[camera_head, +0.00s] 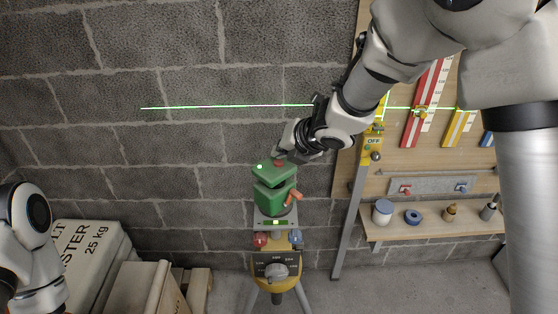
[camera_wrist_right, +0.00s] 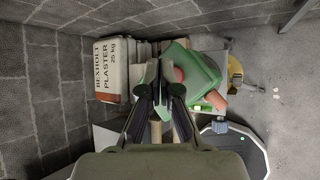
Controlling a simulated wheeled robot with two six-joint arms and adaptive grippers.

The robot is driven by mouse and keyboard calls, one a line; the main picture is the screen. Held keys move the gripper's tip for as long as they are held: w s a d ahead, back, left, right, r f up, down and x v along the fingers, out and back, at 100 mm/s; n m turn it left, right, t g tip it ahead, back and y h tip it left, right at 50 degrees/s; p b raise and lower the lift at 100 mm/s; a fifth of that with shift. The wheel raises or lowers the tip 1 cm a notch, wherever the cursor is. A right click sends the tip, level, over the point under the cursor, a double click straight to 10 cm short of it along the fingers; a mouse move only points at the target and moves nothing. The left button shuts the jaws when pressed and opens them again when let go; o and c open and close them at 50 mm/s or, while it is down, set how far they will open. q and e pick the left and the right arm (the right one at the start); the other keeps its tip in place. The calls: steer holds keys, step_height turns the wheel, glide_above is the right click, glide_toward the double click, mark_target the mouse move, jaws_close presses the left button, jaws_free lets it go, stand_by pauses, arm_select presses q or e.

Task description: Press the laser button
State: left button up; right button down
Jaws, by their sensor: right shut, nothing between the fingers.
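The green laser level (camera_head: 272,183) stands on a yellow tripod head (camera_head: 275,268) in front of the block wall. Its red button (camera_head: 279,162) is on top, and a small green light glows beside it. My right gripper (camera_head: 281,153) is shut and empty, its tips right at the button; I cannot tell whether they touch. In the right wrist view the shut fingers (camera_wrist_right: 162,75) are just left of the green laser level (camera_wrist_right: 203,75), with the red button (camera_wrist_right: 177,72) beside the tips. A green laser line (camera_head: 220,107) crosses the wall. My left gripper is not in view.
A plaster sack (camera_head: 88,258) and cardboard boxes (camera_head: 140,288) stand at lower left. A board with coloured rulers (camera_head: 425,105) and a shelf (camera_head: 430,226) with small containers are at right. An orange knob (camera_head: 293,196) sticks out of the laser's side.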

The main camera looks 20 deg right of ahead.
mark_target(281, 162)
steer(key=shift+f+b, duration=0.5)
steer(key=shift+r, duration=0.15)
steer(key=shift+r+p, duration=0.35)
steer(key=shift+p, duration=0.05)
step_height(281, 162, up, 6)
steer(key=p, duration=0.5)
steer(key=shift+r+p, duration=0.15)
steer(key=shift+p, duration=0.25)
stand_by(1.4)
